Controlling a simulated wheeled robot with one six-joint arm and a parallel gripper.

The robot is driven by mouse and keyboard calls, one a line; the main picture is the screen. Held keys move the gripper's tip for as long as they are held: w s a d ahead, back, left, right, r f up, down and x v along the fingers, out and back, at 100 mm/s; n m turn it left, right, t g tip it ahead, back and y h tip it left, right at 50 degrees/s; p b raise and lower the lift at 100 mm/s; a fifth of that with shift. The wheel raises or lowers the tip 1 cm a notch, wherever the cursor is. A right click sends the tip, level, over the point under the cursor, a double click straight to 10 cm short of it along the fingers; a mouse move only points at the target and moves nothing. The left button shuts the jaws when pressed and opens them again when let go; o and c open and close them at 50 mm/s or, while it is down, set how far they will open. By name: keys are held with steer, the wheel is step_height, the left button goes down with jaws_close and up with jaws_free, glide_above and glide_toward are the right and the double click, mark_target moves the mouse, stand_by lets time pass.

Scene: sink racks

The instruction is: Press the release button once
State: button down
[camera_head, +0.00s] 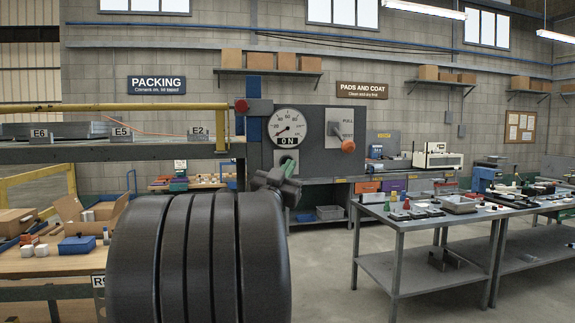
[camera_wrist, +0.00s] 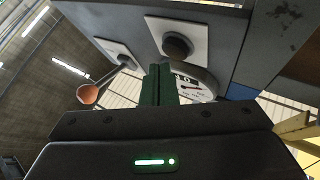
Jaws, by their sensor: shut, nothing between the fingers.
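A dark round button (camera_wrist: 177,45) on a white square plate (camera_wrist: 155,25) projects from the grey panel in the wrist view. My gripper (camera_wrist: 158,68) is shut and empty, its green fingers pointing toward the panel just beside the button. A gap or contact between them cannot be told. In the head view the gripper (camera_head: 291,167) is in front of the lower panel and hides much of the button's plate (camera_head: 280,154). Above it is a round gauge (camera_head: 287,126) with a dark readout. No label on the button is legible.
A lever with an orange knob (camera_head: 348,146) stands out right of the gauge, under a "PULL" label. A red knob (camera_head: 240,106) is on the panel's left side. A rack shelf (camera_head: 120,155) extends left. Grey tables (camera_head: 420,222) with small items stand right.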

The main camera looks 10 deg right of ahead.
steer(key=shift+s+d+b, duration=0.1)
steer(key=shift+s+b, duration=0.25)
steer(key=shift+s, duration=2.15)
steer(key=shift+w, duration=0.15)
steer(key=s, duration=0.4)
steer(key=shift+s+b, duration=0.1)
steer(key=shift+b, duration=0.2)
